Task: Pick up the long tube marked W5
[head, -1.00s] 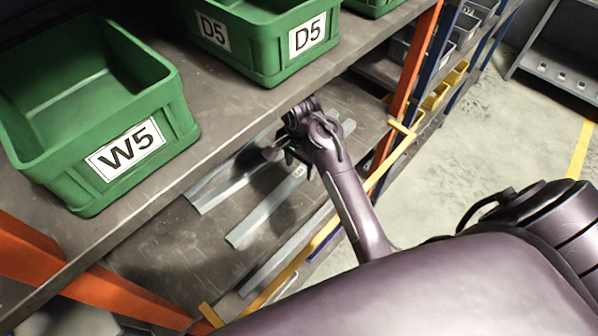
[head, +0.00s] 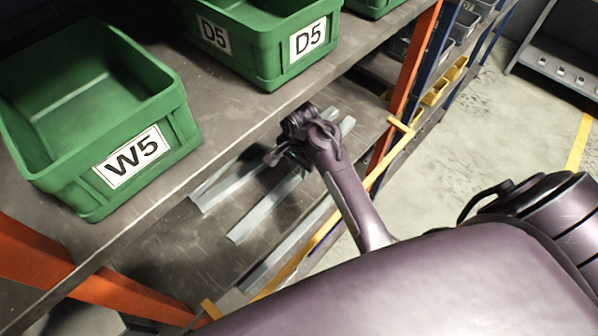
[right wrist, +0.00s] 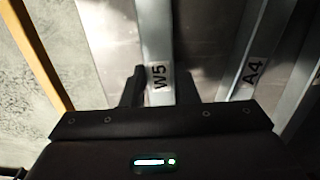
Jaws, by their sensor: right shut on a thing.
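No tube label is readable in the head view. I cannot tell whether the tube is clear of the shelf. My left gripper is not in view.
A tube marked A4 (right wrist: 245,60) lies close beside W5. The lower shelf (head: 190,255) sits under an upper shelf with green bins marked W5 (head: 150,185) and D5 (head: 272,75). An orange post (head: 412,70) and a yellow beam (head: 375,180) stand near my right arm.

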